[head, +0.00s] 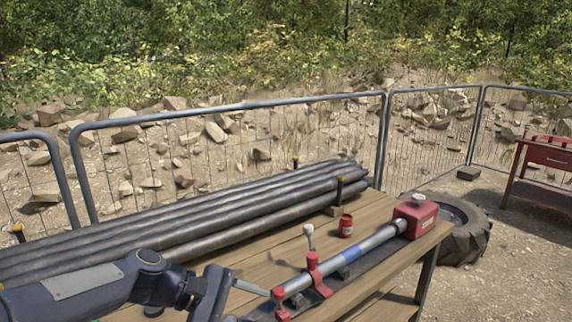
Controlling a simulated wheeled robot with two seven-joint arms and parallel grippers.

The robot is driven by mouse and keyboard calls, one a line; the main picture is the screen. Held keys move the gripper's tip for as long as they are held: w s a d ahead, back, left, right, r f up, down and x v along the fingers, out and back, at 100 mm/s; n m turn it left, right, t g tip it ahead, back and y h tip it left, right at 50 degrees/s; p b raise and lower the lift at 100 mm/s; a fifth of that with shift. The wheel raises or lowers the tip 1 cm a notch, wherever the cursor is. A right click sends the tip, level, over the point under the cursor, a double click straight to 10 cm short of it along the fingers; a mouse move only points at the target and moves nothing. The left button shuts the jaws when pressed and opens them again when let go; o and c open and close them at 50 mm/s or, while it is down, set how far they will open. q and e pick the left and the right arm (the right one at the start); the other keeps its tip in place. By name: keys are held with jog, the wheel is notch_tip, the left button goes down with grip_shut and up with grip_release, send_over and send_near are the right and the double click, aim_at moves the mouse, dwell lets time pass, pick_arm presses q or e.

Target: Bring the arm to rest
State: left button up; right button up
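My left arm (85,288) reaches in from the lower left, in front of the dark pipes. Its wrist end and what shows of my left gripper (212,295) are at the bottom edge, left of the red clamp. The fingers are not clearly visible, so I cannot tell whether they are open or shut, or whether they hold anything. A light grey bar (250,287) shows between the wrist end and the clamp; I cannot tell what it belongs to. My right gripper is not in view.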

pick_arm(q)
jog(key=s+a+f+m+t+y, duration=0.1)
jog(key=s+a+f+m+y, duration=0.1)
jog(key=s, duration=0.5)
jog(key=s+a+f+m+t+y+b, duration=0.1)
jog(key=s+a+f+m+y, duration=0.2)
jog(key=s+a, duration=0.4)
jog(key=s+a+f+m+t+y, duration=0.1)
jog(key=s+a+f+m+y, duration=0.1)
jog(key=s, duration=0.5)
jog(key=a+m+y, duration=0.1)
jog(key=a+m, duration=0.1)
jog(key=a, duration=0.1)
jog(key=shift+f+t, duration=0.3)
jog(key=shift+f, duration=0.05)
